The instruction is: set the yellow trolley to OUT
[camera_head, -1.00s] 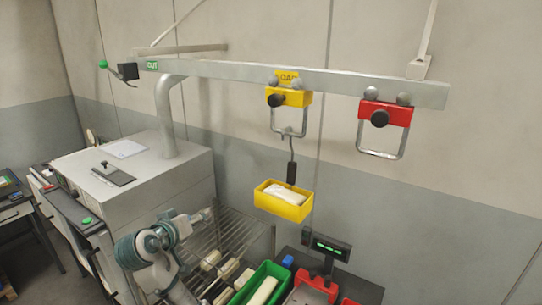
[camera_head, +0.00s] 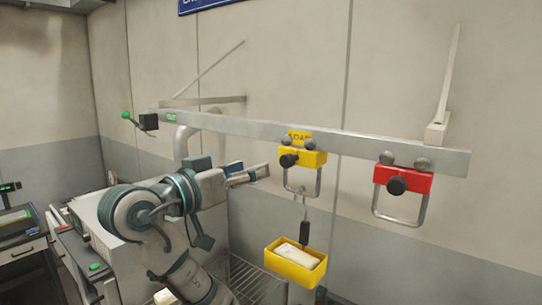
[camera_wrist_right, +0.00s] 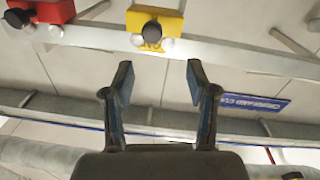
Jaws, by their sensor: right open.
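The green OUT label (camera_head: 171,118) is near the rail's left end. My right gripper (camera_head: 262,172) is left of the yellow trolley and apart from it. In the right wrist view my open, empty fingers (camera_wrist_right: 160,80) point towards the yellow trolley (camera_wrist_right: 155,27). My left gripper is not in view.
A red trolley (camera_head: 403,179) hangs to the right on the same rail. A lever with a green knob (camera_head: 126,115) is at the rail's left end. A wire rack (camera_head: 250,282) stands below. The rail between the green label and the yellow trolley is clear of other trolleys.

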